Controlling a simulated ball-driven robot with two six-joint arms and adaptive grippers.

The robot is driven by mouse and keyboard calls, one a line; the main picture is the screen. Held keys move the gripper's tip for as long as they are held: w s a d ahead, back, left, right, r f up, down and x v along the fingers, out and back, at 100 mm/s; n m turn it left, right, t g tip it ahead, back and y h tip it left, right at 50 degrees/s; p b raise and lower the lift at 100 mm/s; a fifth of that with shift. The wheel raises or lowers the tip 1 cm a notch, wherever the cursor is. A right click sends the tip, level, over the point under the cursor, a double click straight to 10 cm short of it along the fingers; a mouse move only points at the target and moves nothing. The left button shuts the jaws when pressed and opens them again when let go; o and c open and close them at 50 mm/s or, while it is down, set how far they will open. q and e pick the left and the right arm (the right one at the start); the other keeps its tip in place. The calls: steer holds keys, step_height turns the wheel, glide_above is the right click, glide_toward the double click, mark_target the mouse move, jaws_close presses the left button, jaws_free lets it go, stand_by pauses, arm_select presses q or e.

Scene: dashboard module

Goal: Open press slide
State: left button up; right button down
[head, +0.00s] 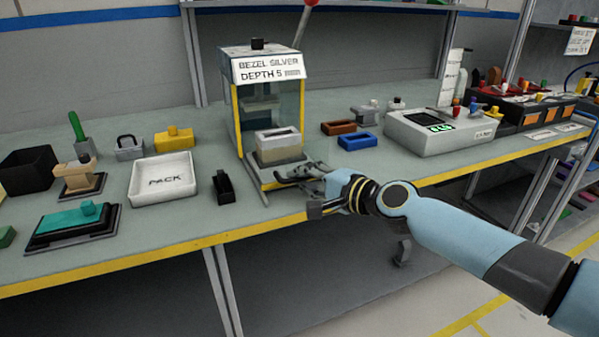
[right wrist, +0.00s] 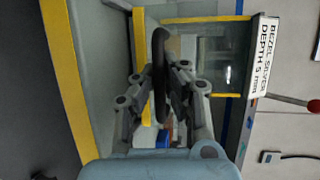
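The press (head: 268,95) stands mid-bench, with yellow posts, clear panels and a sign reading "BEZEL SILVER DEPTH 5". A pale block with a slotted top (head: 279,150) sits low at its front, on the slide (head: 258,173). My right gripper (head: 292,173) is at the slide's front edge, reaching in from the right. In the right wrist view its fingers (right wrist: 162,75) are close together on either side of a dark bar (right wrist: 160,50), which looks like the slide's handle. The head view hides most of that bar behind the fingers. My left gripper is not in view.
A white PACK tray (head: 163,180) and a small black holder (head: 223,187) stand left of the press. Brown (head: 339,127) and blue (head: 357,141) frames and a display unit (head: 437,131) are to the right. A red-knobbed lever (head: 310,3) rises above the press.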

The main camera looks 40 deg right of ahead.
steer(key=shift+s+a+f, duration=0.15)
steer(key=shift+s+f, duration=0.05)
steer(key=shift+s, duration=0.6)
steer(key=c, duration=1.4)
jaws_free()
steer(key=shift+w, duration=0.1)
steer(key=shift+r, duration=0.1)
steer(key=v, duration=1.2)
